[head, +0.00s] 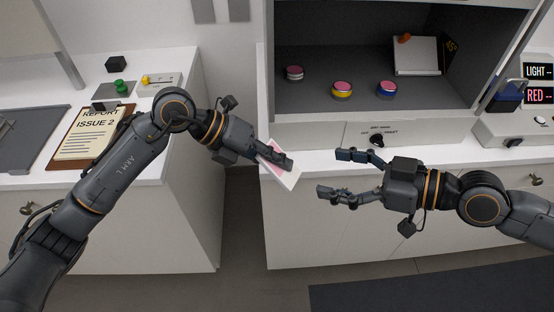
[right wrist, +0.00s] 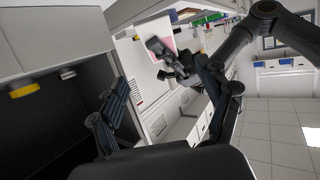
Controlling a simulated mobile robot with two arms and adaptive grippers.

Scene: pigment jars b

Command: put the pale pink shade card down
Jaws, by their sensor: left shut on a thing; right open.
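The pale pink shade card (head: 289,178) is a white card with a pink patch, tilted in the air in front of the cabinet. My left gripper (head: 283,162) is shut on it, and its fingers cover part of the card. The card also shows in the right wrist view (right wrist: 159,43), partly behind the left gripper (right wrist: 160,50). My right gripper (head: 338,174) is open and empty, a short way right of the card. Its fingers also show in the right wrist view (right wrist: 108,112).
A clipboard (head: 92,150) lies on the left counter. The white counter edge (head: 310,150) is mostly clear.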

